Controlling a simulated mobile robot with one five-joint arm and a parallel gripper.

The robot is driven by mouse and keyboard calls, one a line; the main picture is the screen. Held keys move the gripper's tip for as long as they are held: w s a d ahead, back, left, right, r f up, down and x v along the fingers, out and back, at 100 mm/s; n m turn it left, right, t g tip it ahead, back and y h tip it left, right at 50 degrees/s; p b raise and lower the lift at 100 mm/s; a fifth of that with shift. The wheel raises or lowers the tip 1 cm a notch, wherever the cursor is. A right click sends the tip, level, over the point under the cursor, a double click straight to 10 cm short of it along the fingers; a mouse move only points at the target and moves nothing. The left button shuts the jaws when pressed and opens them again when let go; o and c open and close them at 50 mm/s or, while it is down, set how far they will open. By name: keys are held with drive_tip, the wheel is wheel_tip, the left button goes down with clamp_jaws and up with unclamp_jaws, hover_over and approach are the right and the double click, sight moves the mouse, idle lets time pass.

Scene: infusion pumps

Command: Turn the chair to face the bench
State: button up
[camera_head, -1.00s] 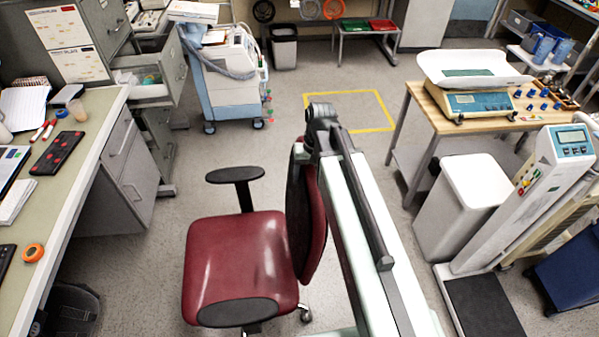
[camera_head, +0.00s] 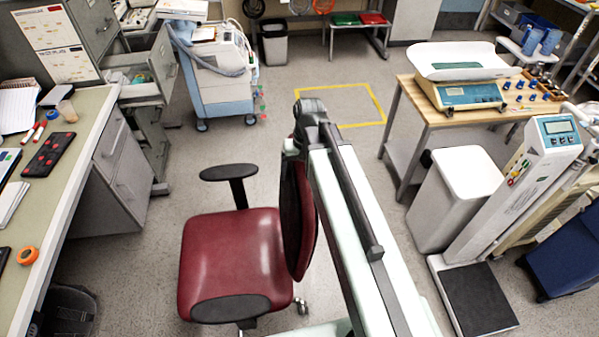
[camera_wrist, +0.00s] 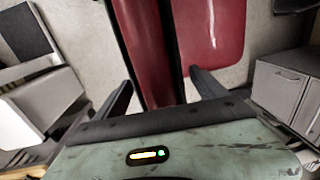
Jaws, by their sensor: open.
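The red chair (camera_head: 228,262) stands in the middle of the head view. Its backrest (camera_head: 298,220) is on the right of the seat, so the seat's front points left toward the bench (camera_head: 75,190). My arm covers part of the chair's right side. In the wrist view, my gripper (camera_wrist: 162,80) is open, and its two dark fingers are on either side of the dark red backrest (camera_wrist: 148,50). Whether either finger touches it is unclear. The seat (camera_wrist: 212,35) shows beyond it to the right. The head view hides my fingers behind the arm.
A white bin (camera_head: 455,200) and a floor scale (camera_head: 478,298) stand to the right. A wheeled cart (camera_head: 222,95) and an open drawer cabinet (camera_head: 150,75) stand behind. Clear floor surrounds the yellow floor outline (camera_head: 362,124).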

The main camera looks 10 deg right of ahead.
sight(301, 163)
drive_tip(key=r+p, duration=0.6)
drive_tip(key=r, duration=0.1)
drive_tip(key=shift+d, duration=0.4)
